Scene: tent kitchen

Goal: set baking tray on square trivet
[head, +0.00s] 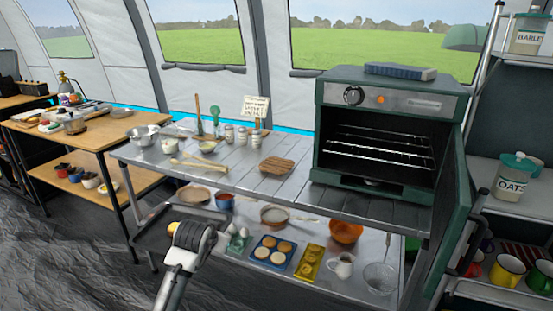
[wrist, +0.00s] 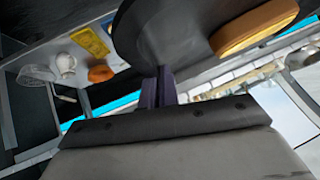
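A slatted wooden trivet (head: 276,165) lies bare on the metal table's top, left of the oven. A blue tray with several round buns (head: 271,252) lies on the lower shelf; it may be the baking tray. My gripper (wrist: 160,88) has its purple fingers close together. In the head view my wrist stands in front of the shelf's left end and the fingertips are hidden. In the wrist view a large dark rounded thing (wrist: 165,40) lies right beyond the fingertips, with a tan round piece (wrist: 253,28) by it.
The green oven (head: 335,110) stands at the table's right with its door (head: 455,225) open. Jars, a steel bowl (head: 143,136) and wooden utensils stand on the table's left. A yellow tray (head: 311,263), white jug (head: 341,266) and orange bowl (head: 345,231) crowd the lower shelf.

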